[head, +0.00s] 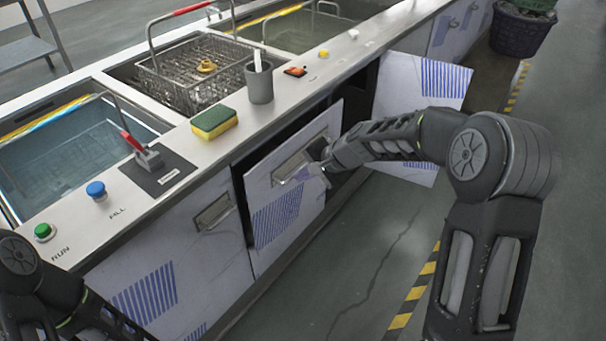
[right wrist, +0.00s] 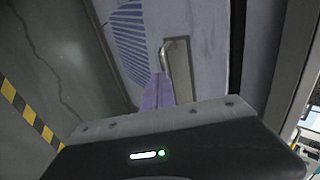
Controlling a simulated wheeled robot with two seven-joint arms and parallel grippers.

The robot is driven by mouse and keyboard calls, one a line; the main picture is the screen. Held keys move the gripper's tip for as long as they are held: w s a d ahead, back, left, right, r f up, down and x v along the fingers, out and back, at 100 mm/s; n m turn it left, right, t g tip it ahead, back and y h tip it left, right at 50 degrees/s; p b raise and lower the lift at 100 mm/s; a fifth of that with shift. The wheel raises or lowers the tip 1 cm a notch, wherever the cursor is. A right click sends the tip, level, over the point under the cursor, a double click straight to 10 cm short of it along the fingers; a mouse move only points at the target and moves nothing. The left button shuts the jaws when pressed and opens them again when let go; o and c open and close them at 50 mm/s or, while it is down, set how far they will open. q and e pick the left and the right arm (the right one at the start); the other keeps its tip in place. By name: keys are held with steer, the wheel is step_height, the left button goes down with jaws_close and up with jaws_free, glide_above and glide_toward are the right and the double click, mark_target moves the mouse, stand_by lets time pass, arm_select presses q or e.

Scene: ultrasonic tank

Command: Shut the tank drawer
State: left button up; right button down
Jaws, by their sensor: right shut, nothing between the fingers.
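The tank drawer (head: 290,185) has a pale front with blue stripes and a recessed bar handle. It stands partly out from the counter, with a dark gap beside it. My right gripper (head: 322,170) is at the drawer front, close to the right end of its handle, with nothing in its fingers. In the right wrist view the drawer front (right wrist: 150,50) and its handle (right wrist: 167,55) lie just beyond the gripper body; whether the fingers touch the front cannot be told. My left arm shows at the lower left, but its gripper is out of view.
A striped door (head: 420,85) hangs open right of the drawer. A closed panel (head: 165,260) is to the left. The counter holds a sponge (head: 214,122), a grey cup (head: 259,85), a red lever (head: 133,143) and buttons. The floor in front is clear.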

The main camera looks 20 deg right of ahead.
mark_target(283, 169)
steer(key=w+a, duration=0.1)
steer(key=w, duration=0.1)
steer(key=w+a+p, duration=0.1)
steer(key=w+a, duration=0.1)
steer(key=shift+r+p, duration=0.1)
steer(key=shift+p, duration=0.2)
arm_select(q)
steer(key=shift+r, duration=0.8)
steer(key=shift+s, duration=0.1)
arm_select(e)
steer(key=shift+d, duration=0.1)
